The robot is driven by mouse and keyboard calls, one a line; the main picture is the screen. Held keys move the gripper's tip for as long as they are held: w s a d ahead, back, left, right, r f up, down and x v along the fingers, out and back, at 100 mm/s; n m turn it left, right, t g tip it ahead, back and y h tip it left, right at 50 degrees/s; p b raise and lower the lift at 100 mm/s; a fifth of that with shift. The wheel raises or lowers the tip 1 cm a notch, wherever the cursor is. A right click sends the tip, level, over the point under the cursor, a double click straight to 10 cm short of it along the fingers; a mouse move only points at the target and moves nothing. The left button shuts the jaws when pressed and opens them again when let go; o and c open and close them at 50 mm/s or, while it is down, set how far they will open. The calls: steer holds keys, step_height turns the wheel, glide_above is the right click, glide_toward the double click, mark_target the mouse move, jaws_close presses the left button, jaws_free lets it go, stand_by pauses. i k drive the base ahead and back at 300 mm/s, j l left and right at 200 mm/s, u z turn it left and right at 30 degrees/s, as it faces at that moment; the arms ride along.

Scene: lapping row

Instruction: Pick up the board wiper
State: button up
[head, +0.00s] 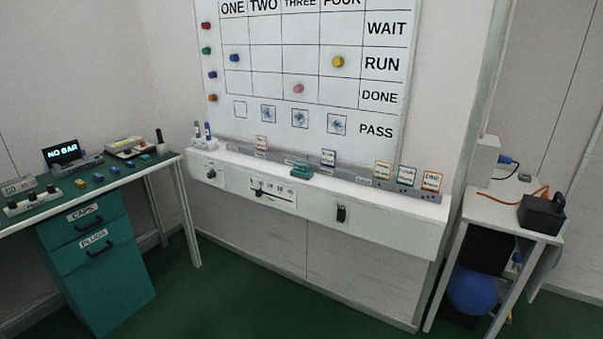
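A small teal block (301,171), which looks like the board wiper, sits on the white ledge (400,210) under the whiteboard (270,85). It lies near the middle of the ledge, in front of the grey rail, and nothing covers it. It is small in the head view, so its exact shape is hard to make out. My gripper is not in view.
Markers (202,132) stand at the ledge's left end. A workbench (110,180) is at left, a small table (500,209) at right. Green floor lies in front.

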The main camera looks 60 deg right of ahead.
mark_target(300, 171)
steer(key=z, duration=1.65)
